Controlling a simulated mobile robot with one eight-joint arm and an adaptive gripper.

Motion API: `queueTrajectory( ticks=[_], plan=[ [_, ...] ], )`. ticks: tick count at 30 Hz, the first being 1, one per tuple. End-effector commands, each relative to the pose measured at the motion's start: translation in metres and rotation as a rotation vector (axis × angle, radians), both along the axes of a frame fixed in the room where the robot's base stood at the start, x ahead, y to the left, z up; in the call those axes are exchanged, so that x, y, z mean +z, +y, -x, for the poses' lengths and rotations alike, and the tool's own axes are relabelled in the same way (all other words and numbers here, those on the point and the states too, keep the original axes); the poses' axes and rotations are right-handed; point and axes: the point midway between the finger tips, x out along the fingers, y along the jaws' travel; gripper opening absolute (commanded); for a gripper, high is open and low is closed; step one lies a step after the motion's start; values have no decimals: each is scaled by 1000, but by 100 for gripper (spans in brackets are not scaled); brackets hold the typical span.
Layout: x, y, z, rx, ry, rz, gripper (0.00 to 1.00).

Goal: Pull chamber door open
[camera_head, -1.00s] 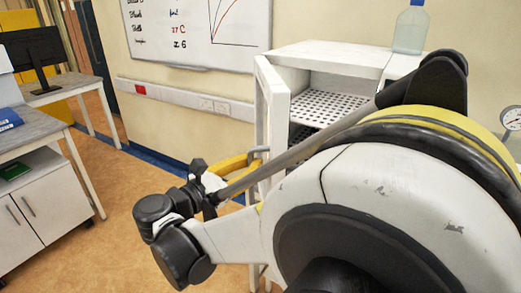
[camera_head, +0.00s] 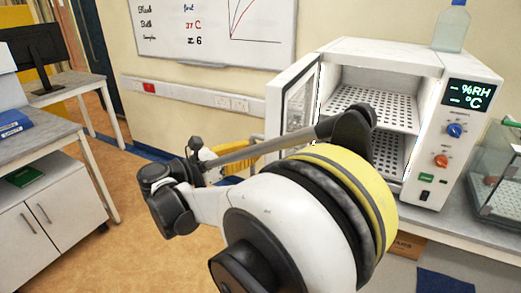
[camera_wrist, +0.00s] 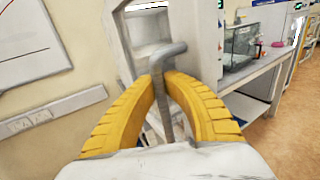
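The white chamber (camera_head: 385,47) stands on a bench in the head view, with its perforated shelves showing inside. Its door (camera_head: 293,98) stands open, swung out on the left side, and its inner face with a dark-edged panel shows. In the wrist view, the grey bent door handle (camera_wrist: 160,108) runs between the yellow fingers of my gripper (camera_wrist: 162,76). The fingertips close in on the bar from both sides and appear to touch it. In the head view my arm hides most of my gripper, the handle and the lower door.
A bottle (camera_head: 451,27) stands on top of the chamber. A glass-sided case (camera_head: 498,180) stands on the bench to the right. A cabinet desk (camera_head: 50,200) is at the left. The floor (camera_head: 130,235) between is clear.

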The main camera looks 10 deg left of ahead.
Motion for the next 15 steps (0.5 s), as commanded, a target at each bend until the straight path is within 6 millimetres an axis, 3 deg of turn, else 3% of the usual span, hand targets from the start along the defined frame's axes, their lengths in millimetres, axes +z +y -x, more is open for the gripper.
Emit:
queueTrajectory(
  ticks=[12, 13, 15],
  plan=[
    [-1, 3, 1, -1, 2, -2, 0],
    [-1, 3, 1, -1, 2, -2, 16],
    [-1, 3, 1, -1, 2, -2, 35]
  ],
)
